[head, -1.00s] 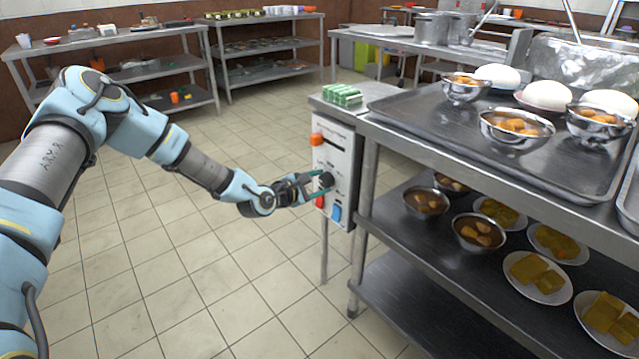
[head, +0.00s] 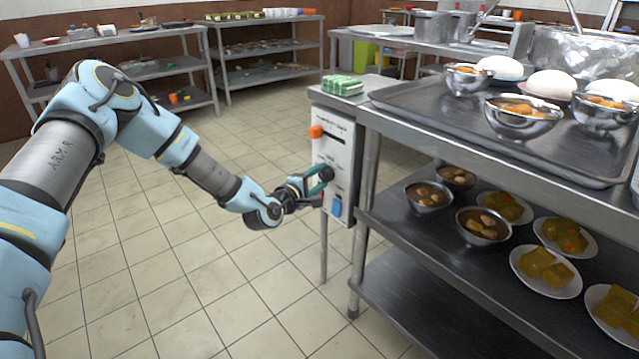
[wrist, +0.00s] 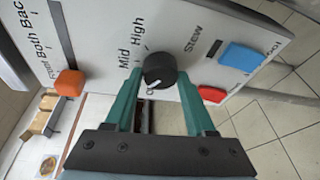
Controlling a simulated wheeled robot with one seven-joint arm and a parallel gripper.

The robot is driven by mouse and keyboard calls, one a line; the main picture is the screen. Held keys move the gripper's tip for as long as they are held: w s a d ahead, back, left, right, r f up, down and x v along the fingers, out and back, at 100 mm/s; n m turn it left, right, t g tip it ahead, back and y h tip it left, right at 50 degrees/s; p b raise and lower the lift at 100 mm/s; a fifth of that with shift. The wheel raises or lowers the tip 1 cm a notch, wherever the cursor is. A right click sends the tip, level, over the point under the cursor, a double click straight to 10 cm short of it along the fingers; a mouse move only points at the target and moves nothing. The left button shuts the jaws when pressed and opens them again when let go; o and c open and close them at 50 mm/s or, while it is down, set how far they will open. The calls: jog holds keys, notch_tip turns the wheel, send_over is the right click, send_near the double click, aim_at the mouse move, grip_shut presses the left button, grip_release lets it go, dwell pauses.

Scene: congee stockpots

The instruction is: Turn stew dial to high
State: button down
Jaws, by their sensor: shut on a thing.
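The stew dial (head: 327,174) is a round black knob on the white front of a control box (head: 333,140). In the wrist view the dial (wrist: 160,70) sits between the teal fingers of my gripper (wrist: 160,82), which is shut on its sides. The dial's white pointer mark is aimed to the lower left, toward a mostly hidden label and away from the printed "Mid" and "High". The word "Stew" is printed to the dial's right. In the head view my gripper (head: 323,182) reaches the box from the left, its fingers tilted.
An orange knob (head: 315,132) sits above the dial on the box, and a blue switch (head: 336,207) below it. A red switch (wrist: 212,94) is close to the right finger. A steel table (head: 365,115) with bowls and plates stands at right. The floor at left is clear.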

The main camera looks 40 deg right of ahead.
jog(key=m+b, duration=0.1)
jog(key=m, duration=0.1)
jog(key=m+h+b, duration=0.1)
jog(key=m+b, duration=0.1)
jog(key=shift+f+t, duration=0.3)
jog(key=shift+f, duration=0.05)
jog(key=m+h+b, duration=0.1)
jog(key=m+b, duration=0.1)
jog(key=m, duration=0.1)
jog(key=m+b, duration=0.2)
jog(key=shift+f+m+h+b, duration=0.2)
jog(key=shift+m+h+b, duration=0.2)
jog(key=m+b, duration=0.2)
jog(key=m+g+h+b, duration=0.1)
jog(key=m, duration=0.2)
jog(key=shift+f+h+b, duration=0.1)
jog(key=shift+h+b, duration=0.2)
jog(key=shift+b, duration=0.1)
jog(key=shift+w+m+g+h+b, duration=0.15)
jog(key=shift+m+g+b, duration=0.45)
jog(key=shift+m, duration=0.6)
jog(key=shift+s+m+g+h+b, duration=0.15)
jog(key=shift+m+g+b, duration=0.4)
jog(key=shift+m, duration=0.65)
jog(key=shift+w+m+g+h+b, duration=0.2)
jog(key=shift+m+g+b, duration=0.4)
jog(key=shift+m, duration=0.6)
jog(key=shift+c, duration=1.2)
grip_release()
jog(key=shift+r, duration=0.2)
